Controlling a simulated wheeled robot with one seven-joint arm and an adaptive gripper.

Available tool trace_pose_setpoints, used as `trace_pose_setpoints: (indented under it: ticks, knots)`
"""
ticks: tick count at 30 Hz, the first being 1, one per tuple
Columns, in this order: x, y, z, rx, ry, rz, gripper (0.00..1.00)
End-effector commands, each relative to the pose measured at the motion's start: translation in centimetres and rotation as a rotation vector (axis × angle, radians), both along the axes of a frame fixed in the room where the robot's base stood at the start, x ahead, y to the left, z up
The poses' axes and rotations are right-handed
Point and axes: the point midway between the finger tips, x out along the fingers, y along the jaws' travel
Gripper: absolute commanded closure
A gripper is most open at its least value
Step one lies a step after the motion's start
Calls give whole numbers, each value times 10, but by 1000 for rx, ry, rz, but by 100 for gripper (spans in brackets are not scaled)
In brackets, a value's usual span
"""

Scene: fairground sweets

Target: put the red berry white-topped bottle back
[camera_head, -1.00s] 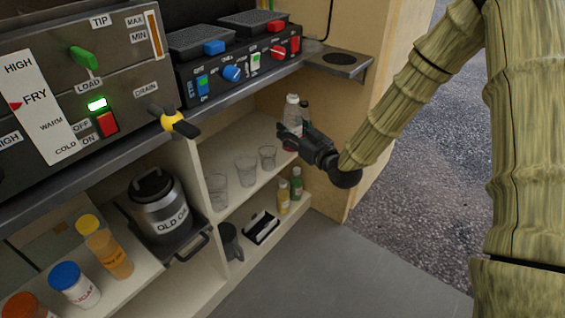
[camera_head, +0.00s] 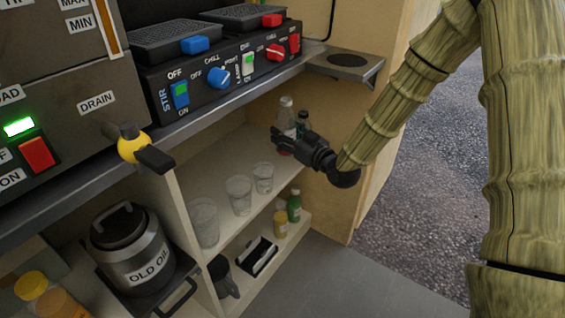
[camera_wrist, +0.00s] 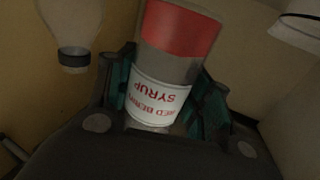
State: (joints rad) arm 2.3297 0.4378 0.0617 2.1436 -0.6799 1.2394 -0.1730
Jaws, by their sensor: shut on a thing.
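The red berry syrup bottle (camera_head: 286,113) stands about upright in my gripper (camera_head: 281,141) at the far end of the upper shelf. Red shows below the jaws. In the wrist view, the bottle (camera_wrist: 158,98) appears upside down, with a white "RED BERRY SYRUP" label and red contents. My gripper (camera_wrist: 162,105) is shut around it, one finger on each side. The white top is hard to make out. I cannot tell whether the bottle's base touches the shelf (camera_head: 218,163).
A dark-topped bottle (camera_head: 303,122) is close beside the held one. Clear cups (camera_head: 239,194) stand along the same shelf. Below are green (camera_head: 294,206) and yellow (camera_head: 280,224) bottles. The counter (camera_head: 225,97) overhangs the shelf, and a side wall (camera_head: 349,205) bounds it on the right.

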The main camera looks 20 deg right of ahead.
Motion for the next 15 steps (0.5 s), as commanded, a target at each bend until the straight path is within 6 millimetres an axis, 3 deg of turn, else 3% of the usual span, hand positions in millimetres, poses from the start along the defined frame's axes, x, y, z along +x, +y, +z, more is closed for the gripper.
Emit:
trace_pose_setpoints:
  ticks: [6, 15]
  knots:
    - [1, 7, -40, 0, 3, 10, 78]
    - [1, 6, -62, -1, 2, 8, 78]
